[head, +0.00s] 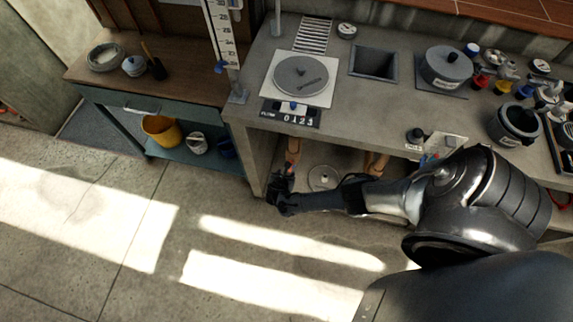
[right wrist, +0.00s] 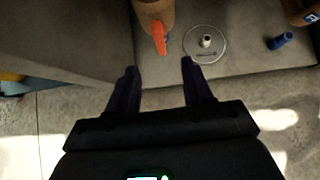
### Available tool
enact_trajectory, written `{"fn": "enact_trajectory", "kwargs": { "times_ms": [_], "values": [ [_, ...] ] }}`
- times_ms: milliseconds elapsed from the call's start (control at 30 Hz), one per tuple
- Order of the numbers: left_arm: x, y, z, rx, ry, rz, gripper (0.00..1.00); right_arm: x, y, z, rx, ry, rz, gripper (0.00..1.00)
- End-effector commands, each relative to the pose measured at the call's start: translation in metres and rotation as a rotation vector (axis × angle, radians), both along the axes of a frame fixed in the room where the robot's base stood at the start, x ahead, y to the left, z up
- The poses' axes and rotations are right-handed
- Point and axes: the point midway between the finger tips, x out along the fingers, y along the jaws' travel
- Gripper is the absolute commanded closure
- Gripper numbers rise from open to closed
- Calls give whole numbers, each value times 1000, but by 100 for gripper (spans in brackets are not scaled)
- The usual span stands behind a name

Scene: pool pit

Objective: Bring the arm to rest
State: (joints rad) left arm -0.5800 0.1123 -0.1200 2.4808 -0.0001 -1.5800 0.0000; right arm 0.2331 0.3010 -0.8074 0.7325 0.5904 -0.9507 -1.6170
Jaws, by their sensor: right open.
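My right arm reaches in from the right in the head view, low in front of the concrete counter (head: 262,140). Its gripper (head: 276,186) is at the counter's lower front edge, near the open space under the top. In the right wrist view the gripper (right wrist: 158,75) has its two dark fingers spread apart with nothing between them. An orange-tipped brown cylinder (right wrist: 153,20) stands just beyond the fingers, and a round disc with a knob (right wrist: 205,43) lies beyond the right finger. My left gripper is not in view.
A blue capped piece (right wrist: 279,41) lies to the right of the disc. On the counter are a round plate (head: 301,76), a lidded pot (head: 446,65) and a dark pot (head: 515,124). A yellow bucket (head: 161,131) sits on a low shelf at left. The floor in front is clear.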

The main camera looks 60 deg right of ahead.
Motion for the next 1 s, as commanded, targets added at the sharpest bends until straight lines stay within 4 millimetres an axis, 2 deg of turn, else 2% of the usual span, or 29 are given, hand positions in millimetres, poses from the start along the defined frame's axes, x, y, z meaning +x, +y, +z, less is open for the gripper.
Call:
{"fn": "enact_trajectory", "kwargs": {
  "times_ms": [467,567,667,733,867,967,1000],
  "values": [
    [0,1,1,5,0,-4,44,-1,2,1,0,0,0,49],
    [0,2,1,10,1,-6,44,-6,2,-2,0,7,0,49],
    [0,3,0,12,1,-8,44,-24,3,-11,2,34,1,49],
    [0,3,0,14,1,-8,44,-44,5,-21,6,61,0,49],
    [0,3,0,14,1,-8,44,-95,15,-44,32,120,-19,49],
    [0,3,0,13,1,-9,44,-134,48,-59,115,144,-38,49],
    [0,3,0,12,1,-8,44,-148,67,-63,163,150,-47,49]
  ]
}}
